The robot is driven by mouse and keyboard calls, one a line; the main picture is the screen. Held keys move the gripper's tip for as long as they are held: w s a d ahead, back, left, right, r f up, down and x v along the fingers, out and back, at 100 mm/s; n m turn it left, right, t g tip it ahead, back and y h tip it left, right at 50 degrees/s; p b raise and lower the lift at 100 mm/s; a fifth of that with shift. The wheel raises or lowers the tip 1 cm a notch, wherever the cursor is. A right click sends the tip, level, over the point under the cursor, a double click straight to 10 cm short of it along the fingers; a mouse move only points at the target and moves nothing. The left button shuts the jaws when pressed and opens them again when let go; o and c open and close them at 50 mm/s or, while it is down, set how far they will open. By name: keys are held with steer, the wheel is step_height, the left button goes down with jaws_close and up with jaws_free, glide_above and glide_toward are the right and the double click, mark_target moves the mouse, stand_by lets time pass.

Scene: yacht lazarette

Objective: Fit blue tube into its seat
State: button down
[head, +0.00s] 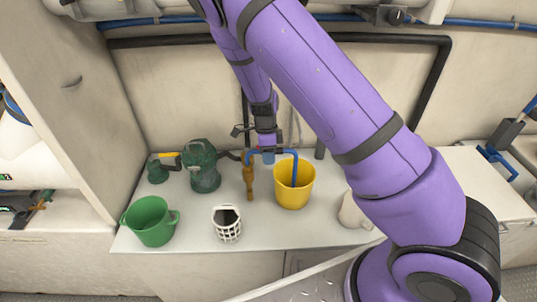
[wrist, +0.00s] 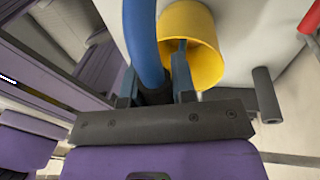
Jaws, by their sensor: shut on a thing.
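The blue tube (head: 284,151) is bent like a hook in the head view. Its long right leg hangs down at the yellow bucket (head: 294,199), and its short left end bends down near a brown upright piece (head: 249,180). My gripper (head: 268,156) is above the counter, just left of the bucket, shut on the tube. In the wrist view the tube (wrist: 141,35) runs between the fingers of my gripper (wrist: 156,88), with the yellow bucket (wrist: 191,45) close behind. I cannot tell whether the tube's lower end touches the bucket. No seat is clearly recognisable.
A green bucket (head: 150,222), a white basket (head: 227,224), a dark green can (head: 203,167) and a pale rounded object (head: 353,212) stand on the counter (head: 190,238). A wall rises behind. Bare counter lies in front of the yellow bucket.

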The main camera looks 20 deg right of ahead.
steer(key=shift+f, duration=0.65)
steer(key=c, duration=0.9)
jaws_free()
steer(key=shift+o, duration=0.2)
steer(key=shift+r, duration=0.1)
steer(key=v, duration=1)
steer(key=shift+r, duration=0.3)
